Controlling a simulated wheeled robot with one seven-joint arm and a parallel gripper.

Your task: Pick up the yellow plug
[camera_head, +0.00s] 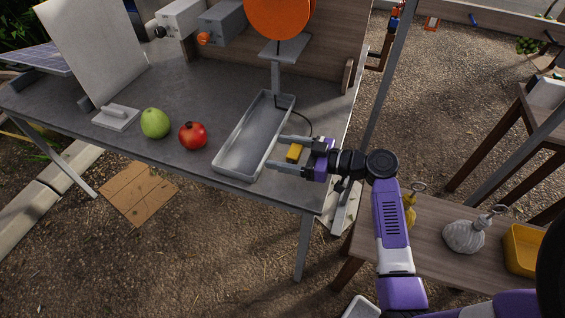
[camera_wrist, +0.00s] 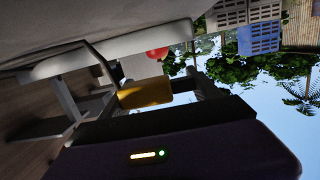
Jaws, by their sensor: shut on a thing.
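The yellow plug (camera_head: 294,153) is a small block between the two grey fingers of my gripper (camera_head: 275,152), close to the palm. It also shows in the wrist view (camera_wrist: 145,95), with a finger on each side. My gripper is shut on it, just above the front right part of the grey table (camera_head: 200,92), beside the tray's right wall. A dark cord (camera_head: 311,124) runs from the stand of the orange disc (camera_head: 277,14) toward the plug. In the wrist view a cord (camera_wrist: 103,62) rises from the plug.
A pale metal tray (camera_head: 226,150) lies left of my gripper. A lower wooden bench (camera_head: 436,258) with a grey sack (camera_head: 463,237) and yellow bin (camera_head: 524,251) stands right.

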